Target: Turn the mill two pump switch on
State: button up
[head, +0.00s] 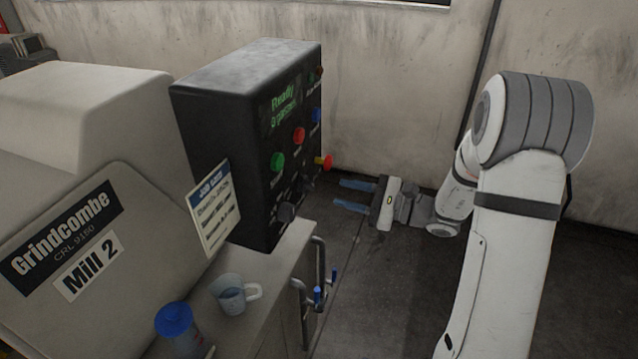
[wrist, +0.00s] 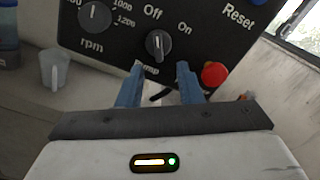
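The pump switch (wrist: 158,44) is a dark round knob with a light pointer, low on the black control box of Mill 2 (head: 215,95). In the wrist view its pointer stands roughly upright, towards the "Off" label; "On" is to the right. In the head view the box is seen at a steep angle and the switch is hard to make out. My gripper (head: 346,196) is open and empty, to the right of the box, its blue fingers pointing at the panel. In the wrist view the fingers (wrist: 158,83) lie apart below the switch, not touching it.
A red mushroom button (wrist: 214,74) sits right of the switch, close to the right finger. The rpm dial (wrist: 95,17) is to its left. A measuring jug (head: 231,294) and a blue-lidded container (head: 175,325) stand on the ledge, near pipes with blue valve handles (head: 318,294).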

aim_at(314, 186)
jog(key=p+x, duration=0.1)
jog(key=x, duration=0.6)
jog(key=shift+a+p, duration=0.15)
jog(key=shift+p, duration=0.15)
jog(key=shift+c, duration=0.3)
grip_shut()
